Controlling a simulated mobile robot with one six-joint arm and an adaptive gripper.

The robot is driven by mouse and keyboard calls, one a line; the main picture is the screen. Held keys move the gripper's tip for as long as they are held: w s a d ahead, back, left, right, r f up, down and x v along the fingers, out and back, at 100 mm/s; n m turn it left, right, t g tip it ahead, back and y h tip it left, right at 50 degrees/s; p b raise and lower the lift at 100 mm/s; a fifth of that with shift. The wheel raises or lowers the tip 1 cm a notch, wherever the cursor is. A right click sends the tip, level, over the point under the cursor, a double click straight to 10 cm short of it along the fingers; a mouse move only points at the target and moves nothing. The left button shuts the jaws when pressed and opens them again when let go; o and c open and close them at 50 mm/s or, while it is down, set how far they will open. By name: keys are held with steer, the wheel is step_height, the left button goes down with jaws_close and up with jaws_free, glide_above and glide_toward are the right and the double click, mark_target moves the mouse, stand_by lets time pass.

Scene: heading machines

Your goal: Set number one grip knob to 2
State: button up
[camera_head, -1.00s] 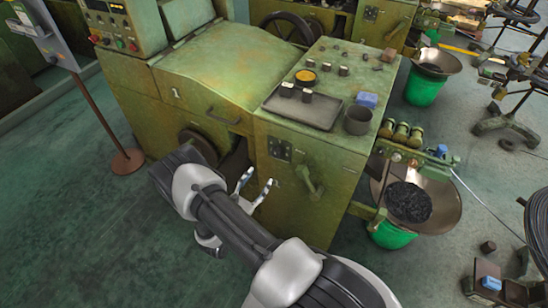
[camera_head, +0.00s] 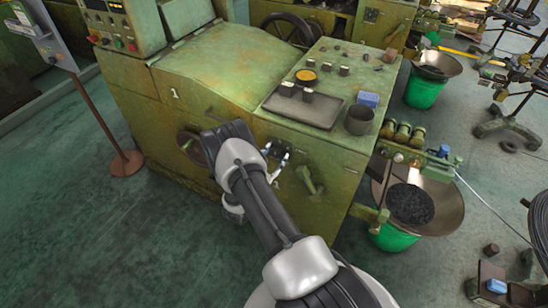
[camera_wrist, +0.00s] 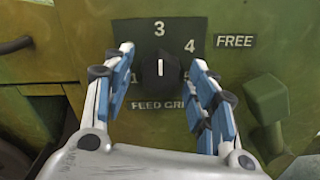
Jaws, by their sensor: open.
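The black grip knob (camera_wrist: 161,70) sits on a dark dial plate (camera_wrist: 150,33) on the green machine front. Its white mark stands upright, pointing toward the 3. The 1, 3 and 4 show, with "FEED GRI" lettering below; the 2 is not visible, and my left finger covers part of the left side. My gripper (camera_wrist: 163,62) is open, with one blue-padded finger on each side of the knob and gaps to it. In the head view my gripper (camera_head: 277,156) is at the front of the green machine (camera_head: 205,90) marked 1.
A green lever handle (camera_wrist: 267,104) sticks out right of the dial, below the word FREE. In the head view a tray (camera_head: 325,117) and a grey cup (camera_head: 358,119) stand on the machine top. A metal pan (camera_head: 445,205) is at right.

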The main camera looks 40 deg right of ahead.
steer(key=shift+c, duration=0.3)
steer(key=c, duration=1)
steer(key=shift+n, duration=0.4)
steer(key=n+b, duration=0.1)
steer(key=n, duration=0.3)
steer(key=shift+s+n, duration=0.1)
steer(key=shift+n, duration=0.2)
steer(key=n+b, duration=0.1)
steer(key=n, duration=0.5)
steer(key=shift+s+d, duration=0.1)
steer(key=shift+n, duration=0.3)
steer(key=o, duration=1.1)
steer(key=shift+c, duration=0.2)
